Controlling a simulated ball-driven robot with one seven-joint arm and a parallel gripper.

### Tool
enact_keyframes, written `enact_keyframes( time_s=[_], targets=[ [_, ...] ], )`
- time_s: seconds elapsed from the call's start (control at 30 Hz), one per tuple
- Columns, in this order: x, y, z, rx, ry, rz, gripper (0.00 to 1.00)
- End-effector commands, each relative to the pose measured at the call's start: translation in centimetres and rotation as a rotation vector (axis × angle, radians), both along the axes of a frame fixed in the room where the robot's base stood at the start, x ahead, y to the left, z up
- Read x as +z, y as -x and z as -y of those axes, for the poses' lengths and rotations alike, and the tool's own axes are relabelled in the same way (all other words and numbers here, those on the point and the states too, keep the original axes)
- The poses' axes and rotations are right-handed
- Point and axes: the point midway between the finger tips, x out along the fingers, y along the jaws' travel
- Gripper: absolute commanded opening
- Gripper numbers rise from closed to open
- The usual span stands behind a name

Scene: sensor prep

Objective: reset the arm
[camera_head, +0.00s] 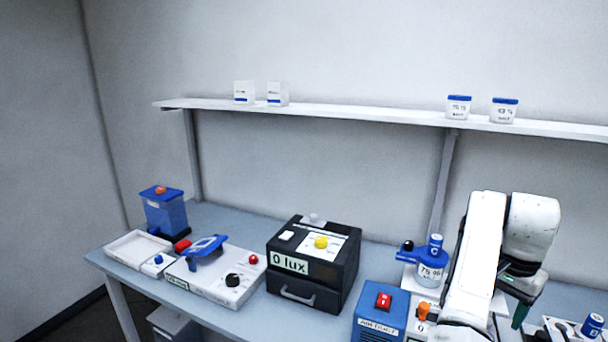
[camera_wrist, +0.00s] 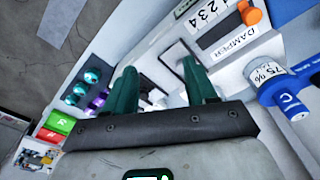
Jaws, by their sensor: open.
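My gripper (camera_head: 520,314) hangs at the right of the bench in the head view, partly hidden by my white arm. In the wrist view its two green fingers (camera_wrist: 160,82) are spread apart with nothing held between them.
A blue-topped jar marked 75 % (camera_head: 430,272) stands left of my arm; a blue box with a red switch (camera_head: 382,312) is in front. A black "0 lux" box (camera_head: 330,280) stands mid-bench. Teal balls (camera_wrist: 85,80) sit beside the fingers. A shelf (camera_head: 350,114) runs above.

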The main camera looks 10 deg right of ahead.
Motion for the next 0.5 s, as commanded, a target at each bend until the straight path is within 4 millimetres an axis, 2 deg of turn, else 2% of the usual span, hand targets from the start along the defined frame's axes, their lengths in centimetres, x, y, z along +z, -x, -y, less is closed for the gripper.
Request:
enact_keyframes(
  time_s=[0.27, 0.5],
  targets=[
    [-6.2, 3.8, 0.7, 0.085, 0.098, -0.022, 0.56],
    [-13.1, 9.0, -0.4, 0.271, 0.198, -0.043, 0.56]
  ],
)
